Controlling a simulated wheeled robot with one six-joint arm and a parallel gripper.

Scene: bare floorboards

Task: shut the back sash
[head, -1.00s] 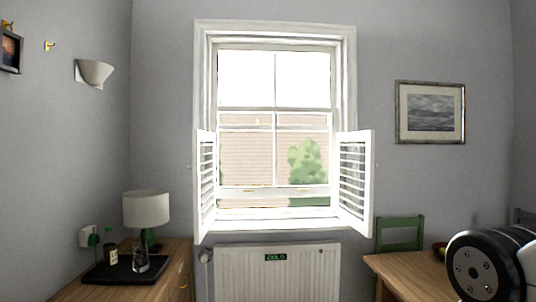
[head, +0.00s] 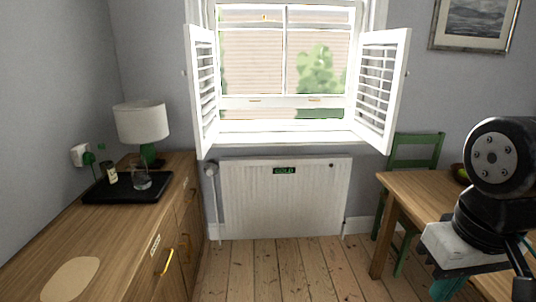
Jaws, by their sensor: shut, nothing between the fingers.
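The back window's lower sash (head: 285,102) is in the head view at the top middle. It has a white bottom rail with two small brass-coloured lifts. The upper part of the window is cut off by the frame. My arm shows at the right, but my gripper is out of view.
Louvred shutters (head: 202,90) and (head: 380,85) stand open either side. A radiator (head: 285,205) is below the sill. A wooden sideboard (head: 130,235) with a lamp (head: 141,122) and tray is left; a table (head: 425,190) and green chair (head: 415,152) are right. Floorboards (head: 280,270) between are clear.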

